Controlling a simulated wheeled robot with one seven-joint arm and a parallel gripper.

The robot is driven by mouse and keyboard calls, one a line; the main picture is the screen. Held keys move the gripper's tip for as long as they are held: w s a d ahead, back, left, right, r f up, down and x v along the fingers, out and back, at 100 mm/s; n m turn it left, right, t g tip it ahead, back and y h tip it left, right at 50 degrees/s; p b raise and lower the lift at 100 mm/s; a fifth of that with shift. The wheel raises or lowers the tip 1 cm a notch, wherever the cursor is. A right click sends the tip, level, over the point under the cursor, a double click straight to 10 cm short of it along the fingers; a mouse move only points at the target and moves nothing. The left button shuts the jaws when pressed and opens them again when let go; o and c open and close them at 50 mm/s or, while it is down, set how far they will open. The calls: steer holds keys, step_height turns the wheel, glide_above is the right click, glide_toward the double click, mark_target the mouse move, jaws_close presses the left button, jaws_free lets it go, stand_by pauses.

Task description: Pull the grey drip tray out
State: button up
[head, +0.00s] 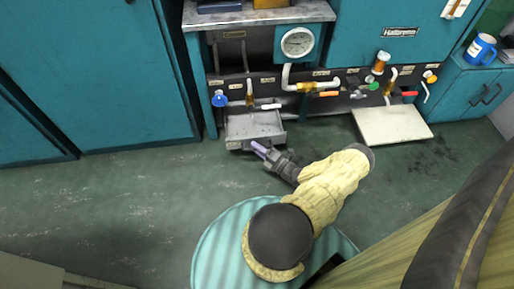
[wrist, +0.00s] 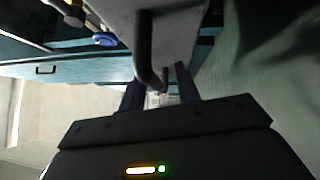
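The grey drip tray (head: 254,124) juts out at the foot of the machine, left of centre in the head view. In the wrist view its pale grey front (wrist: 185,25) fills the upper middle, with a dark bent bar handle (wrist: 146,50) on it. My gripper (head: 261,149) is low at the tray's front. In the wrist view its two purple fingers (wrist: 160,92) stand apart, and the end of the handle shows between them. I cannot tell whether a finger touches the handle.
A cream tray or panel (head: 392,125) sticks out low on the right. A blue knob (head: 219,99) and several valves and pipes line the panel above. A teal cabinet (head: 95,70) stands at left. The green floor (head: 130,205) before it is clear. A round teal striped surface (head: 215,245) lies beneath my arm.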

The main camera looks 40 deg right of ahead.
steer(key=shift+s, duration=0.1)
steer(key=b+v, duration=0.3)
steer(key=v, duration=1.4)
steer(key=shift+f, duration=0.1)
